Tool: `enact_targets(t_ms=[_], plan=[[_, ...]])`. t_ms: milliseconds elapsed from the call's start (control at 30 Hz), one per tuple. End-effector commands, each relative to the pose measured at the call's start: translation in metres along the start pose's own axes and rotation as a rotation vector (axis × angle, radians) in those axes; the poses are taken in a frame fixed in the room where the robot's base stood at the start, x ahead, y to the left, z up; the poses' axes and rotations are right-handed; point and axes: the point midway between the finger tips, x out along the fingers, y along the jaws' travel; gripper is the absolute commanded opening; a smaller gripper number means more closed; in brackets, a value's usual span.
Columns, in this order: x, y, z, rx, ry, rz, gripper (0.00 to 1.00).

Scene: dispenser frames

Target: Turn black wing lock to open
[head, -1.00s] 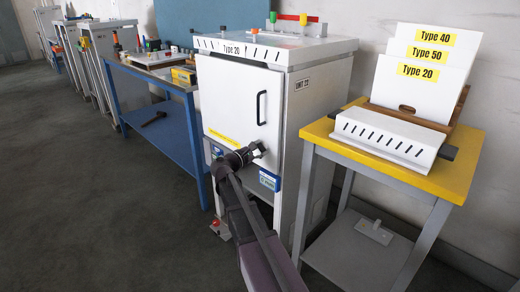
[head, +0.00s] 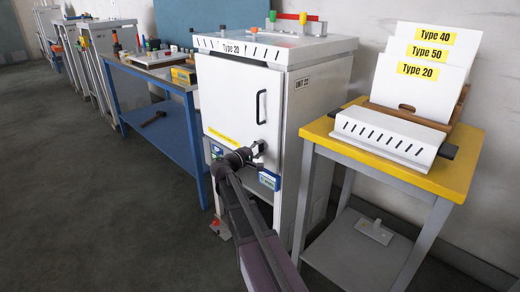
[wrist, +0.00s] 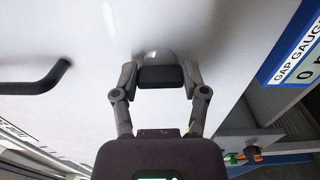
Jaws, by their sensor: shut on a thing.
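The black wing lock (wrist: 160,76) is on the white door (head: 239,105) of the UNIT 22 cabinet, with a pale round base behind it in the wrist view. My gripper (wrist: 160,82) is shut on the wing lock, one finger at each side, close to the door. The wing appears to lie crosswise between the fingers in the wrist view. In the head view my gripper (head: 257,149) is at the lower right of the door, and it hides most of the lock. The door looks closed.
A black door handle (head: 261,107) is above my gripper, and it shows at the left of the wrist view (wrist: 32,82). A blue-edged gauge label (head: 269,180) is just below. A yellow-topped table (head: 330,130) stands right of the cabinet, a blue bench (head: 160,135) left.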

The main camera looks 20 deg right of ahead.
Motion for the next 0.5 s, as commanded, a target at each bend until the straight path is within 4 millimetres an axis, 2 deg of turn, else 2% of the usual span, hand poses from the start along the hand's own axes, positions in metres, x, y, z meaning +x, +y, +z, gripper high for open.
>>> enact_targets(t_ms=[500], plan=[[0.0018,0.0006,-0.0011,0.082,0.001,0.003,0.09]])
